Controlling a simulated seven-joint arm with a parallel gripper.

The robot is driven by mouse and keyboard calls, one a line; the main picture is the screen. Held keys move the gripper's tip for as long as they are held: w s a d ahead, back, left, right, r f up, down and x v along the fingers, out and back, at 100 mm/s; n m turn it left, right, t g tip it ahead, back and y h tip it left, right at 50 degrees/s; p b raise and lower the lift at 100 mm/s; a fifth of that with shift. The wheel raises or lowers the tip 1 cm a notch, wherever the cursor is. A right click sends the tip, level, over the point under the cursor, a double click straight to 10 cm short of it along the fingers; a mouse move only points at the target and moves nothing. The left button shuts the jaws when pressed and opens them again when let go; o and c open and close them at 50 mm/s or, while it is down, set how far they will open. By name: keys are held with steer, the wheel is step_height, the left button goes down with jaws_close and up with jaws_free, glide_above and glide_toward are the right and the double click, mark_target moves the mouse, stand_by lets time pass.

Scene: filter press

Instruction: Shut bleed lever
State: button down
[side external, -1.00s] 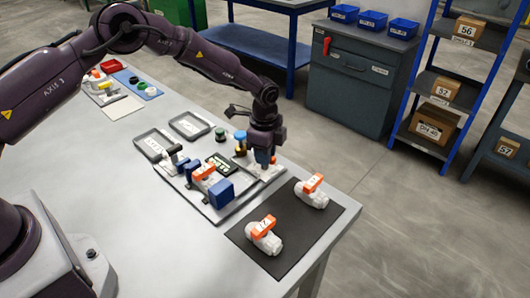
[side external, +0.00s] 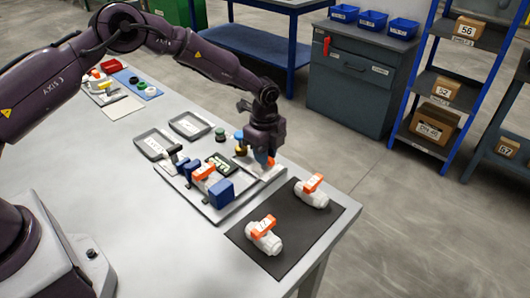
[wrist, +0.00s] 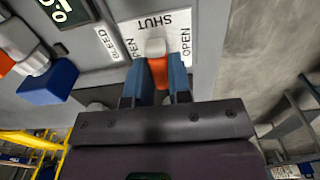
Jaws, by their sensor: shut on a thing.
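The bleed lever (wrist: 159,72) is orange with a white hub (wrist: 155,47), in the wrist view's upper middle. My gripper (wrist: 160,78) has its blue fingers on either side of the orange part and is shut on it. A white label plate (wrist: 205,28) behind the hub reads SHUT at the top, with OPEN at its left and right edges. A BLEED label (wrist: 109,44) is to its left. In the side view my gripper (side external: 265,160) is down at the right end of the fixture, with a little orange showing beside the fingers.
Left of the lever are a blue block (side external: 221,192), another orange handle (side external: 204,173) and a dark display (side external: 218,161). Two loose white valves with orange handles (side external: 264,235) (side external: 312,190) lie on a black mat (side external: 288,242). The table's front left is clear.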

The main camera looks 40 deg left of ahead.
steer(key=c, duration=1)
jaws_free()
steer(key=shift+c, duration=0.2)
step_height(320, 180, up, 13)
